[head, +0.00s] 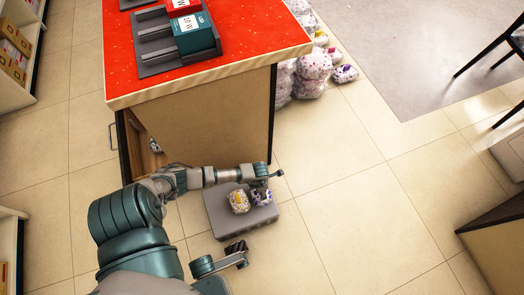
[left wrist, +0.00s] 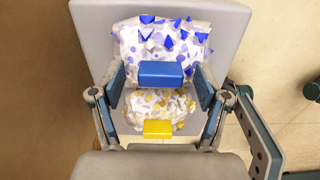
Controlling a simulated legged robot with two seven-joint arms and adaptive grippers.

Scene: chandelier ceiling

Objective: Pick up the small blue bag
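The small blue bag (head: 262,196), clear with blue pieces and a blue tag, lies on a low grey block (head: 228,222). In the left wrist view the blue bag (left wrist: 160,45) is at the far side of a similar bag with yellow pieces (left wrist: 155,105). My left gripper (head: 262,184) is over the block; in the wrist view its fingers (left wrist: 160,80) are spread on either side of the blue tag, overlapping the bag's lower part. Contact cannot be told. My right gripper (head: 222,260) seems partly visible low in the head view; its opening is unclear.
A red-topped counter (head: 240,50) stands just behind the block, with boxes in a grey rack (head: 160,45). More bags (head: 312,66) are piled beside it. White shelves (head: 15,60) are at the left.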

